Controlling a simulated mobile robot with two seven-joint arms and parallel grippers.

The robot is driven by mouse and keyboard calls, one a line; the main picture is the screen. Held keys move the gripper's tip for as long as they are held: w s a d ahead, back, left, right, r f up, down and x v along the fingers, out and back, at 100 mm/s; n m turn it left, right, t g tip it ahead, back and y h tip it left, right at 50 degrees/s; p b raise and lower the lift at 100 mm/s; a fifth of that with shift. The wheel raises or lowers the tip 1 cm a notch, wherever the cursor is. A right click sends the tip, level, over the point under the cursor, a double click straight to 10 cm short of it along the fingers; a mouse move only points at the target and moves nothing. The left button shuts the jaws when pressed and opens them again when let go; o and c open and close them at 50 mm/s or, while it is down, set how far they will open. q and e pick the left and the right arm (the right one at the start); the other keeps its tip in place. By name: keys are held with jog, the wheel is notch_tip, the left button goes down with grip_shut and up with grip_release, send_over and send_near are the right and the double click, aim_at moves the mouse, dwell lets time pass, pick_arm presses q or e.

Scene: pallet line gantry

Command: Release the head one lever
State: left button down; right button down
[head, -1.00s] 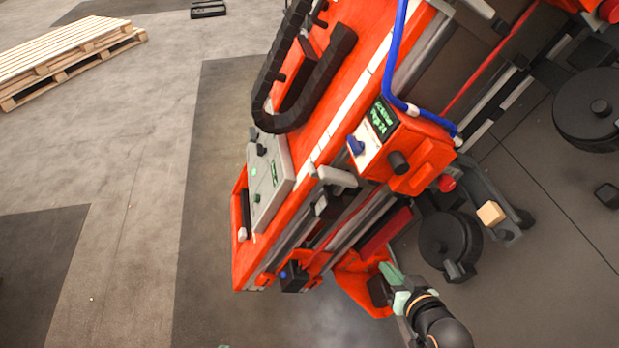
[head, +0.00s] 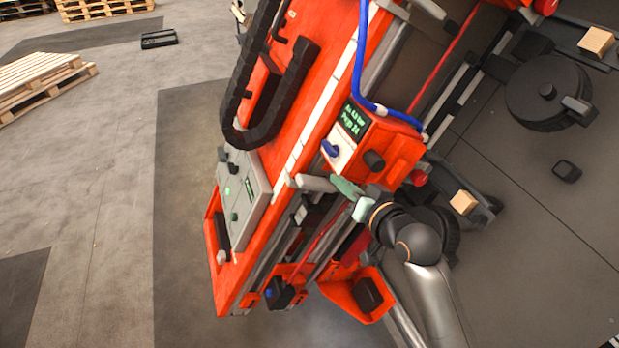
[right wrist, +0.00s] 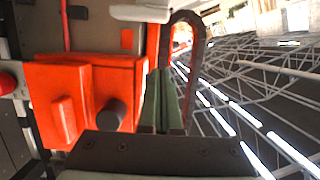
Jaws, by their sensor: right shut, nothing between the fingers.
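My right gripper (head: 346,187) is beside the orange machine, its green fingers shut and empty. Its fingertips are close to a light grey lever-like handle (head: 314,183) below the orange control box (head: 385,148); whether they touch it I cannot tell. In the right wrist view the shut fingers (right wrist: 165,98) point toward the pale end of a grey part (right wrist: 142,12) at the top. The control box carries a small green-text display (head: 352,118), a blue switch (head: 330,148) and a black knob (head: 374,160). I cannot read which lever is head one. My left gripper is not in view.
A blue hose (head: 360,70) runs into the control box. A grey panel (head: 243,198) and a black cable chain (head: 262,128) are on the machine's left. Dark round units (head: 548,92) stand to the right. Wooden pallets (head: 45,82) lie far left on open floor.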

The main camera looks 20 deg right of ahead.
send_over(309, 179)
jog(key=s+d, duration=0.1)
jog(key=s, duration=0.1)
notch_tip(309, 179, down, 2)
jog(key=shift+s+d+f, duration=0.1)
jog(key=shift+f, duration=0.1)
jog(key=f, duration=0.1)
jog(key=a+f, duration=0.1)
jog(key=f, duration=0.1)
jog(key=shift+s+a+f+b, duration=0.15)
jog(key=shift+s+a+b, duration=0.05)
jog(key=shift+a+b, duration=0.15)
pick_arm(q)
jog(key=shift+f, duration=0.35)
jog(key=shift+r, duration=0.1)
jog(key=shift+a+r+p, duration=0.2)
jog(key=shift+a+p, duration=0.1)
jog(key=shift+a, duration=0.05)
pick_arm(e)
jog(key=shift+a+f+n, duration=0.1)
jog(key=shift+a+n, duration=0.1)
jog(key=shift+n, duration=0.1)
